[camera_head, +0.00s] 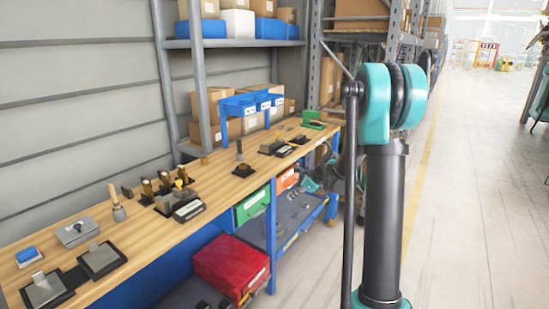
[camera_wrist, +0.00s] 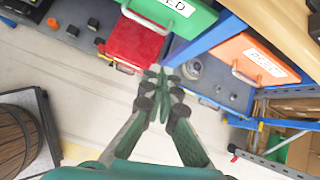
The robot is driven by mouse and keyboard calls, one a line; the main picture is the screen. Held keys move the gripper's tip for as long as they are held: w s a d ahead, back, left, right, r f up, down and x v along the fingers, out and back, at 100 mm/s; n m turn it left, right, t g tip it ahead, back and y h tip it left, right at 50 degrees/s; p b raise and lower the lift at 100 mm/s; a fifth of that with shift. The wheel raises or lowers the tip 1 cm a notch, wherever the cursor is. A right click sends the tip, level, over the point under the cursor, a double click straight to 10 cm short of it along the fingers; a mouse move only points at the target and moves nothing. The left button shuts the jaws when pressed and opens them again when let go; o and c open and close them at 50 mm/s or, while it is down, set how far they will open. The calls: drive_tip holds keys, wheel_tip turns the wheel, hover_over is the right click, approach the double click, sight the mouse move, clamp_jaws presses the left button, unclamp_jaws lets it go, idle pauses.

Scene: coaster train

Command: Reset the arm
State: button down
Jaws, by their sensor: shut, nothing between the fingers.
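My gripper (camera_wrist: 163,76) shows in the wrist view, with its green and dark fingers together and nothing between them. It is above the floor, in front of the lower shelf of the workbench. In the head view my teal and dark arm stands upright right of the workbench (camera_head: 150,228), and it hides part of what is behind it. The red box (camera_wrist: 137,40) lies just beyond the fingertips in the wrist view, and I cannot tell the gap. The red box also shows in the head view (camera_head: 230,263) on the lower shelf.
Tools and trays line the benchtop, with a blue rack (camera_head: 252,103) at the back. Green (camera_wrist: 178,12) and orange (camera_wrist: 258,58) bins hang beneath it. A barrel (camera_wrist: 18,138) stands left in the wrist view. The aisle floor (camera_head: 470,190) on the right is clear.

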drive_tip(key=s+d+f+n+h, duration=0.1)
drive_tip(key=s+d+n+h, duration=0.1)
drive_tip(key=s+n, duration=0.5)
drive_tip(key=s+d+f+n+h, duration=0.1)
drive_tip(key=s+d+n, duration=0.3)
drive_tip(key=s, duration=1.2)
drive_tip(key=s+d+f+n+h, duration=0.1)
drive_tip(key=s+d+n+h, duration=0.2)
drive_tip(key=s+n, duration=0.8)
drive_tip(key=shift+s+g, duration=0.4)
drive_tip(key=shift+s, duration=0.3)
drive_tip(key=shift+d+f, duration=0.1)
